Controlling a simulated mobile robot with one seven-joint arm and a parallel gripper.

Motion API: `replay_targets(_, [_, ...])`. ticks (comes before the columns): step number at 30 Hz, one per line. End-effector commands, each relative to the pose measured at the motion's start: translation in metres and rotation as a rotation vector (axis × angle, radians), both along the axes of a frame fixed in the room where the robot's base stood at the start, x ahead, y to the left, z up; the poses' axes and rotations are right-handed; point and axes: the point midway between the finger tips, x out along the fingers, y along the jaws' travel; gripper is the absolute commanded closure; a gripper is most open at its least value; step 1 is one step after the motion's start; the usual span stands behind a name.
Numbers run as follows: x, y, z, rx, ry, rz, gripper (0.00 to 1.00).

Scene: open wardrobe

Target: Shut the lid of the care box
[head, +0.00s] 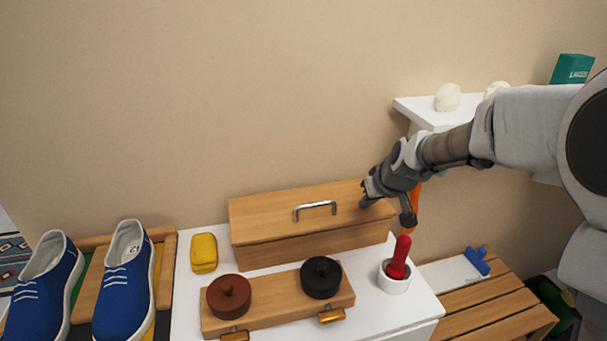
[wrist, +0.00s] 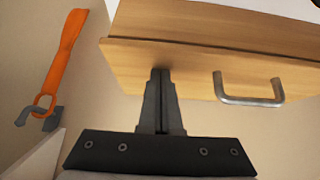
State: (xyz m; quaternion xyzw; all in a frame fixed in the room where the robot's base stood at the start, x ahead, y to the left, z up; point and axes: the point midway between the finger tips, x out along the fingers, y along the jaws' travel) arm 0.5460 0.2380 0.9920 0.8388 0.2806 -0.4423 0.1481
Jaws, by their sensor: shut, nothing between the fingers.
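The care box (head: 310,247) is a light wooden box on the white cabinet top, against the wall. Its lid (head: 265,210) has a metal handle (head: 315,207) and looks lowered over the box; I cannot tell whether a small gap is left. My gripper (head: 368,200) is at the lid's right end, with its fingers together and empty. In the wrist view, the closed fingertips (wrist: 160,75) are at the lid panel (wrist: 190,72), beside the handle (wrist: 248,92). I cannot tell whether they touch it.
An orange shoehorn (wrist: 62,60) hangs at the right. Blue shoes (head: 125,285) are left.

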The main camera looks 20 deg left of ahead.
Motion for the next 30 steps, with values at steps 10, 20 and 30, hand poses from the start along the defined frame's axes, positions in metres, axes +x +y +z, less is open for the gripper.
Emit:
replay_targets(10, [-0.002, -0.001, -0.011, 0.000, 0.001, 0.001, 1.00])
replay_targets(20, [-0.002, -0.001, 0.005, -0.001, 0.003, 0.001, 1.00])
replay_targets(30, [-0.001, -0.001, 0.034, 0.000, 0.000, 0.001, 1.00])
